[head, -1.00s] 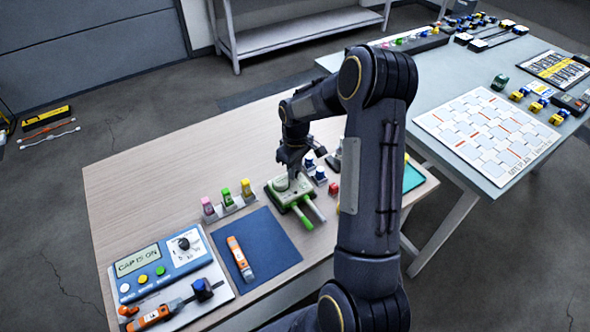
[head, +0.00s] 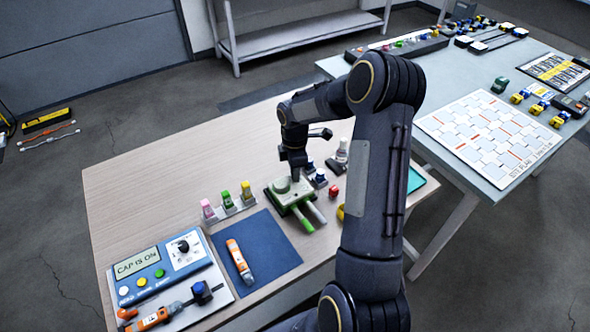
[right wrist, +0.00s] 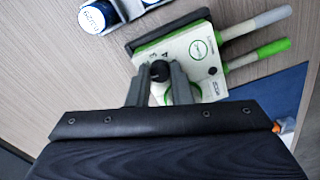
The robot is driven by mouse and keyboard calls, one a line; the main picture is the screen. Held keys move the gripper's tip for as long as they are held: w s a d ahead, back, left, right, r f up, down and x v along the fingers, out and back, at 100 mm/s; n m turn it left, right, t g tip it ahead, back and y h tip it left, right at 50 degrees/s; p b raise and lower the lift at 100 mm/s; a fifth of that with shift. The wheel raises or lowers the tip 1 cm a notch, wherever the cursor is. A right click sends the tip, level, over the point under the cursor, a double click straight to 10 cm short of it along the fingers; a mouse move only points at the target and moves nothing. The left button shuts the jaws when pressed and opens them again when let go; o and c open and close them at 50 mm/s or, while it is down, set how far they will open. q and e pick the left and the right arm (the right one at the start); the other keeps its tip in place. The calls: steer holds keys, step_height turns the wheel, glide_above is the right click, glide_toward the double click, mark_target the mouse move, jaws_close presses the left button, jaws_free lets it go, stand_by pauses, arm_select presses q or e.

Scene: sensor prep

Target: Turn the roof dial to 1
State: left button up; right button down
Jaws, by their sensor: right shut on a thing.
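The white and green device (head: 289,195) with two handles stands on the wooden table, next to a blue mat. In the right wrist view the device (right wrist: 208,50) shows a green round mark and printed numbers, and a small dark dial (right wrist: 160,70) on its top. My right gripper (right wrist: 159,74) comes down on the device from above, and its two fingers are shut on the dial, one on each side. In the head view the gripper (head: 297,174) hides the dial. Which number the dial points to cannot be read. My left gripper is not in view.
A blue control panel (head: 158,265) reading "CAP IS ON" lies at the front left. An orange tool (head: 239,261) lies on the blue mat (head: 265,240). Several coloured caps stand in a rack (head: 232,207). A white bottle (head: 342,151) stands behind the device.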

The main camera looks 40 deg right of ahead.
steer(key=shift+n, duration=0.9)
steer(key=c, duration=1.3)
jaws_free()
step_height(320, 180, up, 7)
steer(key=shift+w+r, duration=0.15)
steer(key=shift+r, duration=0.3)
